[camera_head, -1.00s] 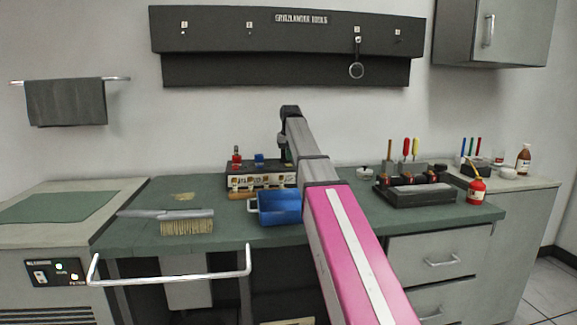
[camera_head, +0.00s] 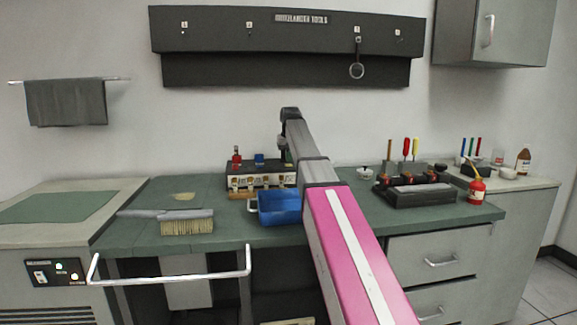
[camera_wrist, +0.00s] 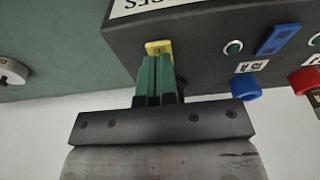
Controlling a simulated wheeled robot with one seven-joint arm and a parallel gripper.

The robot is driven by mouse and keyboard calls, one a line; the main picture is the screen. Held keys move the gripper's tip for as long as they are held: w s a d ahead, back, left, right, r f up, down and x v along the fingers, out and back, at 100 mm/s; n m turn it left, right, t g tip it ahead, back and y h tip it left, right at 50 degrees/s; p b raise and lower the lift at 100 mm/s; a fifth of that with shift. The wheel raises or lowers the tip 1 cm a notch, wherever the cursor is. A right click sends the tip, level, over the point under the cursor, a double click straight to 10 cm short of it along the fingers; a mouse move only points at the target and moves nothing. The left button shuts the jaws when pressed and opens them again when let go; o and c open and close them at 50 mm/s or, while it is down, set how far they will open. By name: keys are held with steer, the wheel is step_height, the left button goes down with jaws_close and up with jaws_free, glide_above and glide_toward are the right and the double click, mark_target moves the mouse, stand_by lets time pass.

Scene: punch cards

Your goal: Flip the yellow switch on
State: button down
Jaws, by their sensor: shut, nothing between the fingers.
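The yellow switch (camera_wrist: 158,47) is a small yellow piece on the dark box (camera_wrist: 125,42) in the wrist view. My gripper (camera_wrist: 156,62) has green fingers pressed together with nothing between them. Its tips are right at the yellow switch and seem to touch it, hiding part of it. Which way the switch is set cannot be told. In the head view the box (camera_head: 235,168) stands on the green bench, behind the blue mug. My arm reaches over the bench there, and I cannot make out the fingertips or the yellow switch.
On the box are a blue switch (camera_wrist: 278,38), a blue knob (camera_wrist: 245,87) and a red knob (camera_wrist: 303,82), close beside my gripper. A black tool rack (camera_head: 420,196) stands at right.

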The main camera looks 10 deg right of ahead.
mark_target(289, 165)
steer(key=shift+f, duration=0.8)
stand_by(0.4)
steer(key=shift+r, duration=3.5)
